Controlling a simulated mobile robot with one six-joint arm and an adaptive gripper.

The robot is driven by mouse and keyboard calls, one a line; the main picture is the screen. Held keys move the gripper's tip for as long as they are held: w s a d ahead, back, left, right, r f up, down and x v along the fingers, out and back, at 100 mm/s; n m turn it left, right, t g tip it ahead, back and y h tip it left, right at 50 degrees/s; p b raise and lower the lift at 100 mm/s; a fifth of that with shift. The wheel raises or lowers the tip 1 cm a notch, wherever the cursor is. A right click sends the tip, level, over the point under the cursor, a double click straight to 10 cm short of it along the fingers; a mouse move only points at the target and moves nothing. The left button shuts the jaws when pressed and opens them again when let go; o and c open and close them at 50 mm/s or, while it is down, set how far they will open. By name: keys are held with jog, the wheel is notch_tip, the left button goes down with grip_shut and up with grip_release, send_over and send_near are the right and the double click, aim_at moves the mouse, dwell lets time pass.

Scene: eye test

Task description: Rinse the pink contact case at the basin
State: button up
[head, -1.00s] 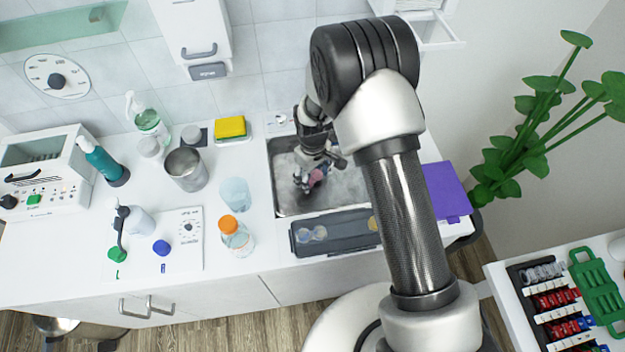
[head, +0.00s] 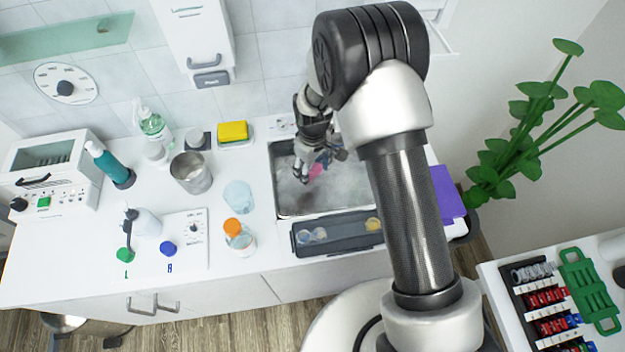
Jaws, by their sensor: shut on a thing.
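The pink contact case (head: 316,171) shows as a small pink patch at my gripper, over the metal basin (head: 283,208). A bit of blue shows beside the pink. My gripper (head: 311,172) is over the basin, left of its middle, and is shut on the pink case. My fingers hide most of the case. My arm covers the right part of the basin. I cannot tell whether water is touching the case.
A dark tray (head: 338,240) with round items lies along the basin's front. A yellow sponge (head: 233,131) sits behind left. An orange-capped bottle (head: 239,238), a clear cup (head: 238,196) and a metal beaker (head: 190,173) stand left of the basin. A purple item (head: 447,192) lies right.

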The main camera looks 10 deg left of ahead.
aim_at(313, 173)
jog(key=shift+r+p, duration=1.65)
jog(key=shift+r, duration=1.2)
jog(key=shift+r, duration=0.1)
notch_tip(313, 173, up, 4)
jog(key=shift+p, duration=1.2)
jog(key=shift+w, duration=0.1)
jog(key=shift+r, duration=0.15)
